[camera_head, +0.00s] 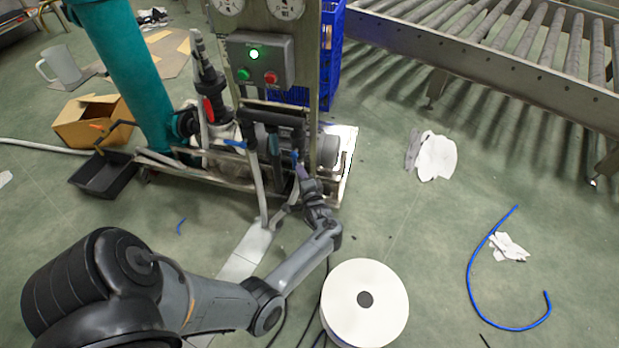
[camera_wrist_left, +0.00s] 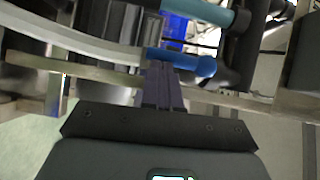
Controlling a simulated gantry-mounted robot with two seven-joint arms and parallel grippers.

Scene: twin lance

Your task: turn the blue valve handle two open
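A blue valve handle (camera_head: 295,156) shows small on the pump skid's front in the head view. In the left wrist view the blue handle (camera_wrist_left: 185,60) lies roughly level, with its rounded end to the right. My left gripper (camera_head: 301,172) reaches up to it from below. In the left wrist view its dark fingers (camera_wrist_left: 160,78) are close together, with their tips at the handle's left part; I see no handle held between them. Contact is unclear. A second blue handle (camera_head: 235,144) is further left on the skid. My right gripper is not in view.
A control box (camera_head: 261,62) with a lit green lamp sits above the valves. A pale hose (camera_head: 256,185) hangs left of my gripper. A white round drum (camera_head: 365,303) stands near my forearm. A roller conveyor (camera_head: 480,62) is at back right; floor between is mostly open.

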